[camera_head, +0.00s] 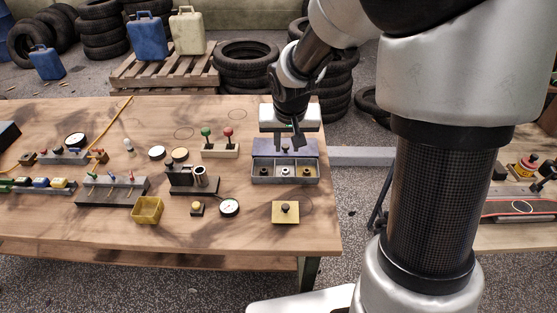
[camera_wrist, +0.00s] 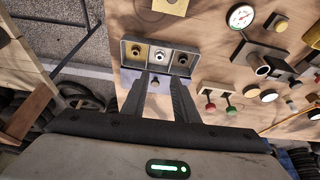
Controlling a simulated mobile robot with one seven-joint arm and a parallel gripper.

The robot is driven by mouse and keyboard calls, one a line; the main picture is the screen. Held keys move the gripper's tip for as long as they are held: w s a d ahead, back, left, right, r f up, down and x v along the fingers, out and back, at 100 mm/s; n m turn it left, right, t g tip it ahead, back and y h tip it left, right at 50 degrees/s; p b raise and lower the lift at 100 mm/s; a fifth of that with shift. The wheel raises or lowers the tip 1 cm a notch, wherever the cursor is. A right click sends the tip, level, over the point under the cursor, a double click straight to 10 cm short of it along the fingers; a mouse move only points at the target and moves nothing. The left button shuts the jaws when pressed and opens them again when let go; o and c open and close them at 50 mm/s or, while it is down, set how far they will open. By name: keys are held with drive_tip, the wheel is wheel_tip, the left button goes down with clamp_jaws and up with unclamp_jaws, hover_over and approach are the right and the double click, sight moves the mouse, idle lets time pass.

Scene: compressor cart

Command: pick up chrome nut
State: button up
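The chrome nut (camera_wrist: 159,56) is a small bright silvery ring in the middle compartment of a grey three-compartment tray (camera_wrist: 125,49). In the head view the nut (camera_head: 284,172) lies in the middle of the tray at the table's right end. A brass-coloured nut (camera_wrist: 136,50) and a darker nut (camera_wrist: 182,60) occupy the compartments on either side. My gripper (camera_head: 289,143) is above the back part of the tray, pointing down. In the wrist view my gripper (camera_wrist: 159,76) is open, its fingers apart with nothing held between them. The chrome nut appears just beyond the fingertips.
A purplish-grey panel (camera_head: 285,149) stands behind the compartments, under my gripper. A stand with green and red knobs (camera_head: 220,150) is left of the tray. A yellow block with a knob (camera_head: 286,212) sits in front. The table's right edge is close by.

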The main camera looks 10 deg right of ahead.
drive_tip(key=b, duration=0.2)
approach(285, 170)
drive_tip(key=shift+x, duration=3.95)
drive_tip(key=shift+s, duration=0.1)
drive_tip(key=shift+c, duration=0.4)
drive_tip(key=c, duration=0.6)
